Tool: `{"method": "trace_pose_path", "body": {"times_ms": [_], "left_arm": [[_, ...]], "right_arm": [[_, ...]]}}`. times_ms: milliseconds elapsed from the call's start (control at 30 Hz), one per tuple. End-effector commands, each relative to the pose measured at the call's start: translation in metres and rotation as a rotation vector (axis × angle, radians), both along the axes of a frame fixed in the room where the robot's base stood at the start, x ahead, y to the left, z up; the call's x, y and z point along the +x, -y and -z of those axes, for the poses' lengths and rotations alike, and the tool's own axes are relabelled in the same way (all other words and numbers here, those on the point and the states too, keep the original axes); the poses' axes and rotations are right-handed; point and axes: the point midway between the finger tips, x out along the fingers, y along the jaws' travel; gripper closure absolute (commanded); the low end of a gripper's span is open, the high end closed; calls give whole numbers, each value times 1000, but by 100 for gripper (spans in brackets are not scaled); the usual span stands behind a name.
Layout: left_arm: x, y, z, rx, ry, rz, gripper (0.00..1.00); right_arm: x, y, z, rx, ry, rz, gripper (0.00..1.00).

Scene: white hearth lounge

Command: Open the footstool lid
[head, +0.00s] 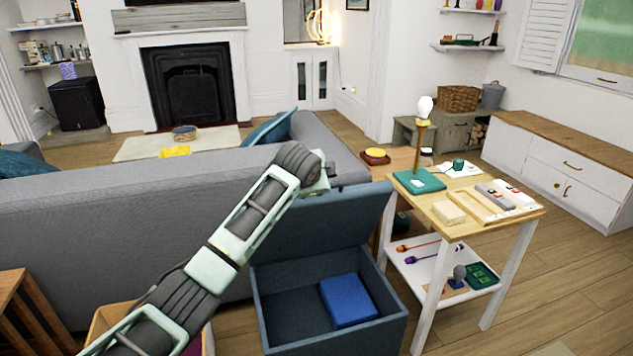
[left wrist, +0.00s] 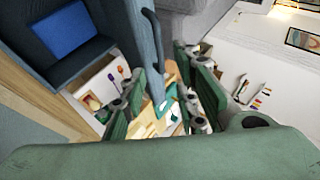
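The footstool (head: 390,327) is a dark blue-grey box behind the sofa. Its lid (head: 335,222) stands raised, close to upright, at the back of the box, leaning towards the sofa. The open inside shows a blue block-like item (head: 347,300). In the left wrist view the lid (left wrist: 128,28) appears edge-on with a dark curved handle (left wrist: 153,40), and the blue item (left wrist: 62,32) shows in the box. My right gripper is not seen.
A grey sofa (head: 120,215) runs behind the footstool. A side table (head: 478,228) with a lamp, tray and small items stands close on the right, with a lower shelf. A wooden slatted piece (head: 22,310) is at left. Floor is clear at far right.

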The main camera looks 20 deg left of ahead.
Motion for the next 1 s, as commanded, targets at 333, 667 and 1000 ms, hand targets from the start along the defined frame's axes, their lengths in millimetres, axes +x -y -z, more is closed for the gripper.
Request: {"method": "trace_pose_path", "body": {"times_ms": [333,667,1000], "left_arm": [[-15,1,-11,1,0,0,72],[-19,3,7,-14,-17,-5,72],[-104,27,208,-241,-202,-133,72]], "right_arm": [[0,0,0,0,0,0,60],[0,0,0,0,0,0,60],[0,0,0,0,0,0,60]]}}
